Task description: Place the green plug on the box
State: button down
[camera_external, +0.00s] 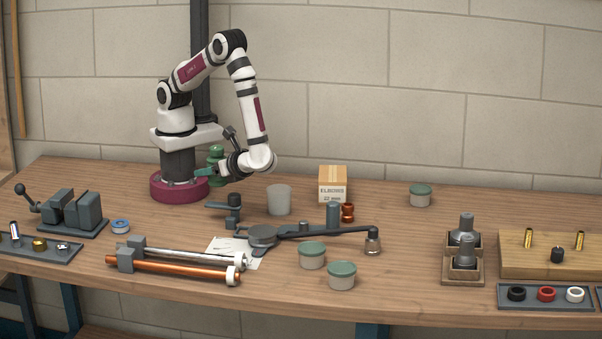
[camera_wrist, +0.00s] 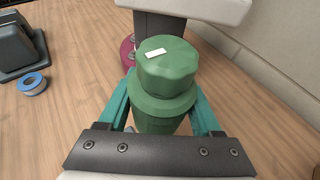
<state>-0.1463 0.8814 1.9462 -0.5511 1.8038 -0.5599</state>
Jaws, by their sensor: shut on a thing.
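The green plug (camera_wrist: 166,75) fills the middle of the wrist view, upright, with a small white mark on its top. My gripper (camera_wrist: 160,112) has its teal fingers on both sides of the plug's lower body and is shut on it. In the external view the plug (camera_external: 216,152) shows beside my base, with my gripper (camera_external: 207,171) at its lower part. Whether its bottom touches the table is hidden. The cardboard box (camera_external: 332,186), labelled ELBOWS, stands on the table right of my gripper, apart from the plug.
A grey cup (camera_external: 279,199) and a dark valve-like fitting (camera_external: 234,207) stand between my gripper and the box. A copper-coloured fitting (camera_external: 347,212) is just in front of the box. Green-lidded tubs (camera_external: 312,255) stand nearer the front. The table right of the box is fairly clear.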

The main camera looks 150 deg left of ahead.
jog(key=w+a+r+m+t+y, duration=0.25)
jog(key=a+m+y, duration=0.6)
jog(key=a, duration=0.45)
jog(key=w+a+r+m+t+y, duration=0.75)
jog(key=w+a+m, duration=0.2)
jog(key=w, duration=0.25)
jog(key=h, duration=0.1)
send_over(339, 170)
jog(key=shift+n+t, duration=0.3)
jog(key=shift+t, duration=0.1)
jog(key=f, duration=0.6)
jog(key=shift+w+d+f, duration=0.15)
jog(key=shift+d+f, duration=0.15)
jog(key=f, duration=0.3)
jog(key=shift+a+f, duration=0.3)
jog(key=shift+f, duration=0.4)
jog(key=shift+c, duration=0.3)
grip_release()
jog(key=shift+f, duration=0.15)
